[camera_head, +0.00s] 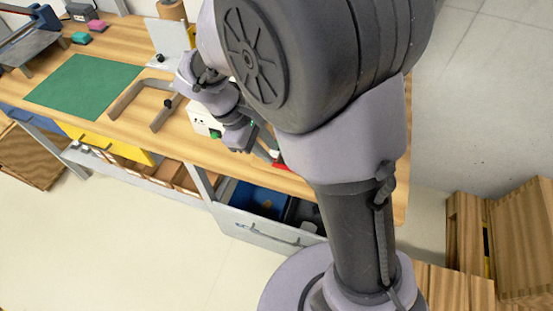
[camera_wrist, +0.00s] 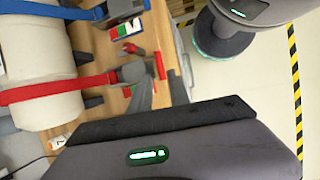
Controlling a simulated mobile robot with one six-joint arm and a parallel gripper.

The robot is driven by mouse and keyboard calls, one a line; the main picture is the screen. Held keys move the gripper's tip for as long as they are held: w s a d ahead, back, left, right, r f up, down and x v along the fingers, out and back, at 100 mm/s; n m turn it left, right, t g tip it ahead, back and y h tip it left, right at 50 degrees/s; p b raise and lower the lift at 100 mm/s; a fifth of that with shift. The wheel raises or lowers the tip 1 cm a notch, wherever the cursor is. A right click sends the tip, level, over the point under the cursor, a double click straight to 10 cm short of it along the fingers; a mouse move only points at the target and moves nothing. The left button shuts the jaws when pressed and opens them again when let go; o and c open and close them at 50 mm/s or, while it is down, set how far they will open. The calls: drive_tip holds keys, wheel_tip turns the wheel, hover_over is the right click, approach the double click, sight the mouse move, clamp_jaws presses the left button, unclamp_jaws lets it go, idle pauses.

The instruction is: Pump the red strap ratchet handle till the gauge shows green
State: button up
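In the wrist view, a red strap (camera_wrist: 50,90) runs across a pale roll (camera_wrist: 40,58) into a grey ratchet (camera_wrist: 133,72). A red handle piece (camera_wrist: 160,65) stands at its right end.
The wooden bench (camera_head: 215,150) carries a green mat (camera_head: 83,84) and a grey bracket (camera_head: 150,105). An open drawer (camera_head: 262,200) projects below.

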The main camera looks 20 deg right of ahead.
sight(283, 166)
drive_tip(key=b+x, duration=0.2)
drive_tip(key=x, duration=0.5)
clamp_jaws()
idle(1.1)
